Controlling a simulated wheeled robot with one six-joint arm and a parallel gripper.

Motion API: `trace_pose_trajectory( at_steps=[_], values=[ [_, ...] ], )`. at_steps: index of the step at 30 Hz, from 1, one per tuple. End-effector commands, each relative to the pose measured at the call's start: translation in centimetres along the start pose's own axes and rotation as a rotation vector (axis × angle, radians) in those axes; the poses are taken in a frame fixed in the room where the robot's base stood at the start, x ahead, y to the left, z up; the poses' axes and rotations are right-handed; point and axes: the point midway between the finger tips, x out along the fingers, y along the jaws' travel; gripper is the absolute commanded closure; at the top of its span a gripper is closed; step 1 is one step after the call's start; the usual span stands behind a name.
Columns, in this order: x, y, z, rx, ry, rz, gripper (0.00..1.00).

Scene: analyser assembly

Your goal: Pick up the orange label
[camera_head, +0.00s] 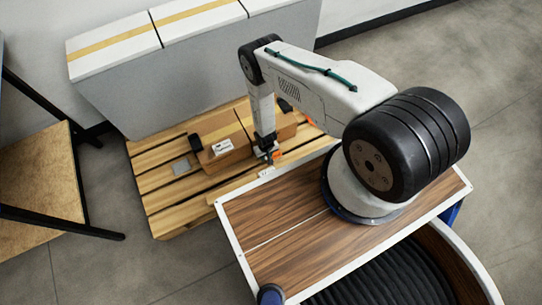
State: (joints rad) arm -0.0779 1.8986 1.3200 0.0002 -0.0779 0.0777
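My arm (325,85) reaches out over the pallet, and its end points down. My gripper (267,158) is low near the pallet's front edge, beside a brown cardboard box. A small bright orange patch (277,154) shows right at my gripper. I cannot tell whether it is the orange label or part of the gripper. The fingers are too small and dark to tell whether they are open or shut, or hold anything. A second small orange patch (311,121) lies farther back, partly behind my arm.
A cardboard box (208,127) with a white label (222,146) stands on the wooden pallet (160,206). A grey flat piece (181,167) lies on the slats to the left. White boxes (115,48) stand behind. A wooden table (40,185) with black legs is at left.

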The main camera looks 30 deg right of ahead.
Motion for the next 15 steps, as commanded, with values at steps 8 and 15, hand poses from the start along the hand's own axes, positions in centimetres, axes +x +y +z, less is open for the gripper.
trace_pose_trajectory(
  at_steps=[8, 15],
  values=[
    [2.7, 0.0, -0.1, 0.0, 0.0, 0.0, 0.67],
    [2.7, 0.0, -0.1, 0.0, -0.001, 0.0, 0.76]
  ],
)
